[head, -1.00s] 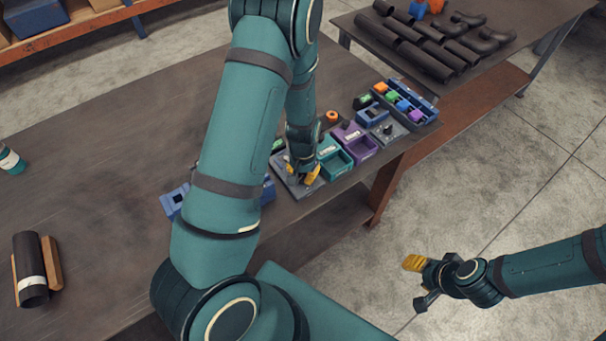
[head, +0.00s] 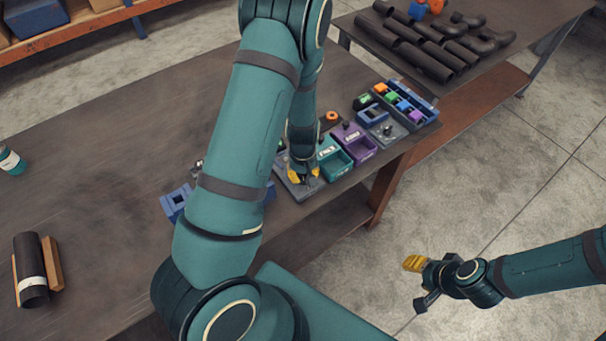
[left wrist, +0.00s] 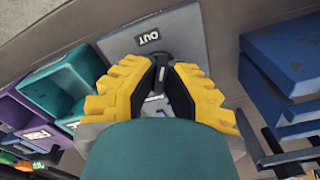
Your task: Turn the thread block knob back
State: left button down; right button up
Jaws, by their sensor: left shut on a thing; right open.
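The thread block is a grey plate (left wrist: 192,32) marked "OUT" in the left wrist view. In the head view the grey plate (head: 289,183) lies near the table's front edge, partly behind my left arm. My left gripper (head: 304,175) is at this plate, with yellow fingers pointing down. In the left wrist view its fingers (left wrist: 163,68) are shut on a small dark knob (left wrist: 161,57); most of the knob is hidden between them. My right gripper (head: 419,283) is open and empty, over the floor to the right of the table.
Right of the block stand a teal bin (head: 335,165) and a purple bin (head: 361,148). Beyond them is another grey plate with a black knob (head: 389,129). A blue holder (head: 175,201) is left of my arm. A dark pipe (head: 31,270) lies at the far left.

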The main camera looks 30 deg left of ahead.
aim_at(303, 176)
pick_arm(q)
jog(key=shift+s, duration=0.1)
jog(key=c, duration=1)
grip_release()
notch_tip(303, 176, up, 12)
jog(key=shift+f, duration=0.1)
